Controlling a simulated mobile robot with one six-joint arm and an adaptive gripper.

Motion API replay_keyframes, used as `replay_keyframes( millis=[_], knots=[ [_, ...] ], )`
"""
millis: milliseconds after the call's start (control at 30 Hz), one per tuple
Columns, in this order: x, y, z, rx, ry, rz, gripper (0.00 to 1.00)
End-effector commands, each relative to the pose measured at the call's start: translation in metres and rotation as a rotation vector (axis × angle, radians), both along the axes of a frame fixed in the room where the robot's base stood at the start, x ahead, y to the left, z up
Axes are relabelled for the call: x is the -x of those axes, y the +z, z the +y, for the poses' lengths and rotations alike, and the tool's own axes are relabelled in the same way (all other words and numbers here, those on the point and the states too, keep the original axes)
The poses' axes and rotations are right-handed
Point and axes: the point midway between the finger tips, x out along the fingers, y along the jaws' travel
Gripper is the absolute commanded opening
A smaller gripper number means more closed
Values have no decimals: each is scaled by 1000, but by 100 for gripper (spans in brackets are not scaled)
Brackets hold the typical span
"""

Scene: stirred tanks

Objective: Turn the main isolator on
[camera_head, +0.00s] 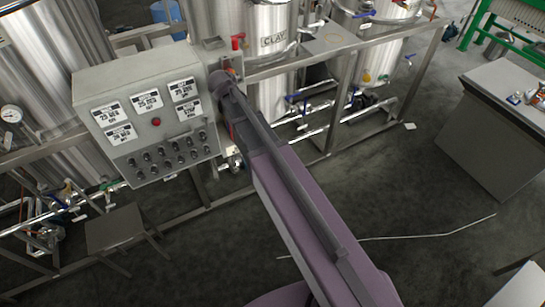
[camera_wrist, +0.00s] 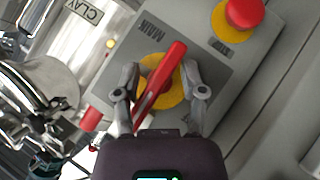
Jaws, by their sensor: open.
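The main isolator is a red bar handle (camera_wrist: 162,82) on a yellow disc (camera_wrist: 176,96), on a grey plate with the label MAIN. In the wrist view the handle slants from lower left to upper right. My gripper (camera_wrist: 160,78) is open, with one finger on each side of the handle and the disc. Gaps show between the fingers and the handle; whether any part touches cannot be told. In the head view my gripper (camera_head: 222,84) is at the right side of the grey control cabinet, where my arm mostly hides the isolator.
A red mushroom button (camera_wrist: 245,12) on a yellow ring, labelled STOP, sits close by on the same panel. The grey cabinet (camera_head: 100,78) carries several displays and knobs. Steel tanks (camera_head: 270,50) and pipes stand behind. Open floor (camera_head: 400,190) lies at the right.

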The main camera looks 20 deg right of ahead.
Motion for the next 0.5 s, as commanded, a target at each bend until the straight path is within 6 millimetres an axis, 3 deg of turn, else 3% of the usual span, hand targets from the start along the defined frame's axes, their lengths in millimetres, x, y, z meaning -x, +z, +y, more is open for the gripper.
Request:
replay_keyframes(
  millis=[500],
  knots=[
    [0, -3, -1, 262, -2, -62, 53]
  ],
)
